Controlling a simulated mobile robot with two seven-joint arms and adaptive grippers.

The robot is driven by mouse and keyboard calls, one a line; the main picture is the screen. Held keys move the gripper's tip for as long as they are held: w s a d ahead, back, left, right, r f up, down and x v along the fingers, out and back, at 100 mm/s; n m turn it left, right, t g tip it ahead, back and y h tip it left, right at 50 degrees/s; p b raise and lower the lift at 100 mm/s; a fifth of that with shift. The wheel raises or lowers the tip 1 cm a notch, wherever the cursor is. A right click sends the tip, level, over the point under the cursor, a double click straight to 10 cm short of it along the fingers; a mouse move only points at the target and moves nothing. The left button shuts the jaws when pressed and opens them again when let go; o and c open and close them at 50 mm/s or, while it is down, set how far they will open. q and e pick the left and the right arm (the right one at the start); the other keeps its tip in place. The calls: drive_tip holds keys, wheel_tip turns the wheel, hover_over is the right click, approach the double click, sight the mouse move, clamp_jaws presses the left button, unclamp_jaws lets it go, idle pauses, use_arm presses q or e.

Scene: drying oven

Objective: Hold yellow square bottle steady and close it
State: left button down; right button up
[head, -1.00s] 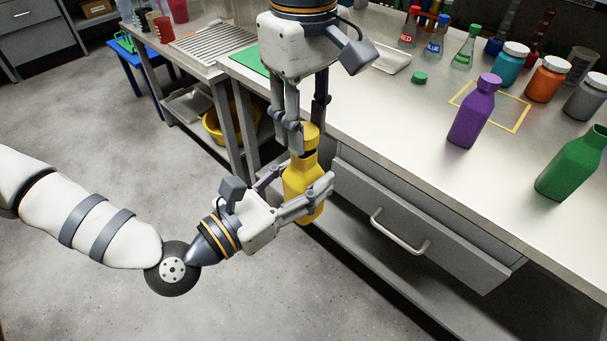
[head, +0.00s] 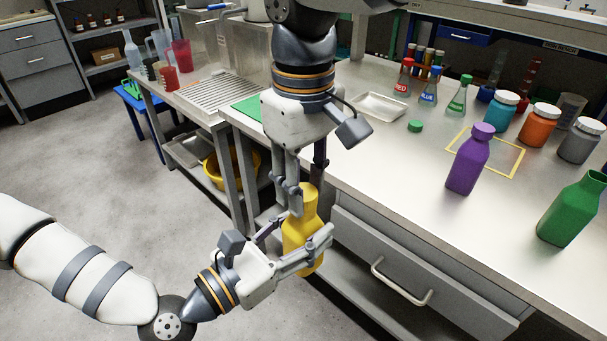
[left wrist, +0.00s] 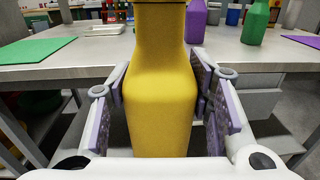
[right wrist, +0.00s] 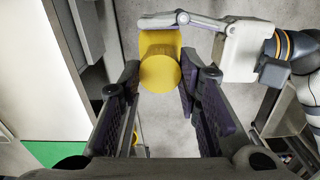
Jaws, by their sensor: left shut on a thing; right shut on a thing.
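The yellow square bottle (head: 300,241) stands upright in the air in front of the bench edge. My left gripper (head: 297,246) is shut around its body from the lower left. In the left wrist view the bottle (left wrist: 160,95) fills the middle between the two finger pads, its top cut off. My right gripper (head: 307,194) points down from above and is shut on the yellow cap (head: 309,197). The cap sits at the bottle's neck with no gap visible in the head view. In the right wrist view the round cap top (right wrist: 160,74) lies between the fingertips; whether it is screwed tight cannot be told.
The bench (head: 400,185) right of the bottle carries a purple bottle (head: 467,165), a green bottle (head: 573,212), a small green cap (head: 415,126), a metal tray (head: 379,107), and several jars and flasks. A drawer with a handle (head: 400,287) lies just right of my left gripper.

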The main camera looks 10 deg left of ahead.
drive_tip(key=shift+f, duration=0.65)
idle(0.4)
